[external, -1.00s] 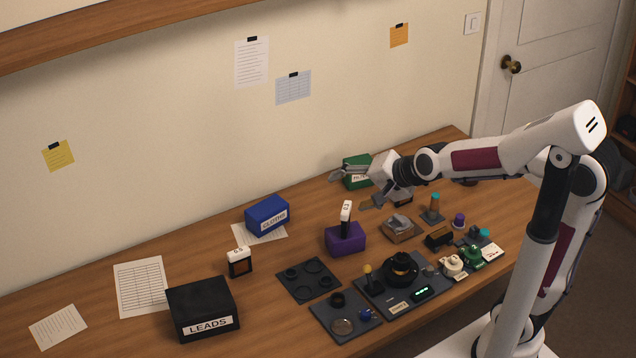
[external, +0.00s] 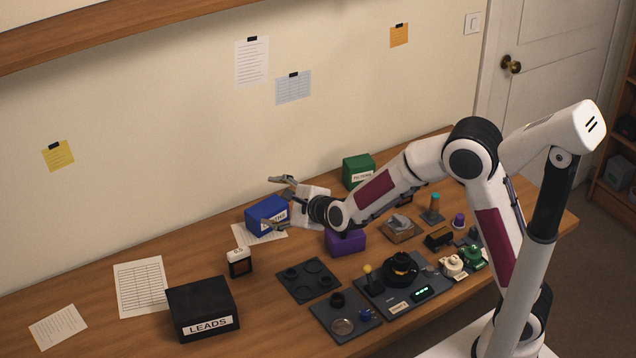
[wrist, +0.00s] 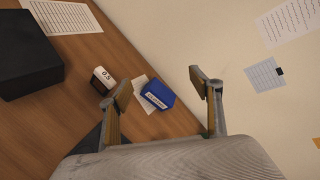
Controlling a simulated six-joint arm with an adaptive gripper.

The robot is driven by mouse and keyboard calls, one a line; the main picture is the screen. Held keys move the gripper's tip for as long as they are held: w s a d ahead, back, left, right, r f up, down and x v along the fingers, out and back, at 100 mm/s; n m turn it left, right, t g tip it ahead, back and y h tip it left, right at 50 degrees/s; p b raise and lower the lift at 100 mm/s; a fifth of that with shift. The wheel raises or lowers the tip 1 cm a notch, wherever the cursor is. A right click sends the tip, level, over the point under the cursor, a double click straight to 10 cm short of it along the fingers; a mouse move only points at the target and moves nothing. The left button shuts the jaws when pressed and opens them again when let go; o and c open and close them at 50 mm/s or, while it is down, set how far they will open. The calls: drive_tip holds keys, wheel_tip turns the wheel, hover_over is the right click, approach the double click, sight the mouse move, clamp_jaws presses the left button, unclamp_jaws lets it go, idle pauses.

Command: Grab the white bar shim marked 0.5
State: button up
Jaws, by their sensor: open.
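The white bar shim marked 0.5 (external: 238,253) sits on top of a small black holder with a brown front, left of the blue box. It also shows in the wrist view (wrist: 104,76), left of the fingers, with the 0.5 readable. My gripper (external: 277,203) is open and empty, above the blue box and up and to the right of the shim in the external view. In the wrist view my gripper's (wrist: 158,82) two fingers stand wide apart, with the blue box seen between them.
The blue box (external: 262,208) stands right of the shim, and the black LEADS box (external: 200,295) lies in front-left. A purple block (external: 346,243) is partly behind my arm. A dark tray (external: 308,282) lies right of the shim.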

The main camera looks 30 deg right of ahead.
drive_tip(key=w+a+f+m+t+h, duration=0.1)
drive_tip(key=w+a+f+m+t, duration=0.1)
drive_tip(key=a+f+m, duration=0.6)
drive_tip(key=m+t+h, duration=0.2)
drive_tip(key=m+t, duration=0.1)
drive_tip(key=m, duration=0.2)
approach(240, 254)
drive_tip(key=w, duration=0.3)
drive_tip(key=shift+w+d, duration=0.35)
drive_tip(key=shift+w, duration=0.05)
drive_tip(key=shift+s+f+m, duration=0.25)
drive_tip(key=shift+f+m, duration=0.05)
drive_tip(key=shift+w, duration=1.3)
drive_tip(key=shift+w+a+r, duration=0.15)
drive_tip(key=shift+w+a, duration=0.05)
drive_tip(key=shift+w, duration=0.65)
drive_tip(key=shift+w+a+r, duration=0.1)
drive_tip(key=shift+w+a, duration=0.05)
drive_tip(key=shift+w, duration=1.6)
